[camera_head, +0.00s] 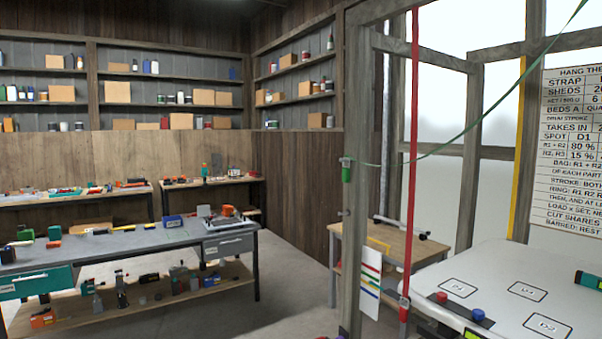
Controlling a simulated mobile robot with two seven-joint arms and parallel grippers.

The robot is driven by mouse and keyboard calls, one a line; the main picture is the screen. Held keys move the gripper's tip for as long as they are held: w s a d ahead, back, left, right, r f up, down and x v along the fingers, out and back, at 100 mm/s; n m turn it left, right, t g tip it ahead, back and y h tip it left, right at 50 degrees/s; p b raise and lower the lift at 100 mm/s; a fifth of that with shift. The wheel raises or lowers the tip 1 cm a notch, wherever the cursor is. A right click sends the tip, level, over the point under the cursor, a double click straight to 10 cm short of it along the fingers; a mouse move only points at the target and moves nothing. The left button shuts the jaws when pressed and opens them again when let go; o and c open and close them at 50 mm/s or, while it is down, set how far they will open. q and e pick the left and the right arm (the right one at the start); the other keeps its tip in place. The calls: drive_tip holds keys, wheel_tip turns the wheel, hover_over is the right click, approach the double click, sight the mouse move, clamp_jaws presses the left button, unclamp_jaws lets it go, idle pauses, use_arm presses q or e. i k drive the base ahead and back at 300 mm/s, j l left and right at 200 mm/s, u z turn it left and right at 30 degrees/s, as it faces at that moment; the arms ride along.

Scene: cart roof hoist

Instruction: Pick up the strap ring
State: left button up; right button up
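A red strap (412,150) hangs straight down from above the top edge, beside a wooden post. Neither of my grippers can be made out in this view.
The white panel (500,270) carries marked spots, a red knob (442,297) and a blue knob (477,314). A wooden post (355,200) stands left of the strap. A green cord (470,125) sags across it.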

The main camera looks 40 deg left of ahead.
sight(345, 171)
drive_tip(key=u, duration=1.25)
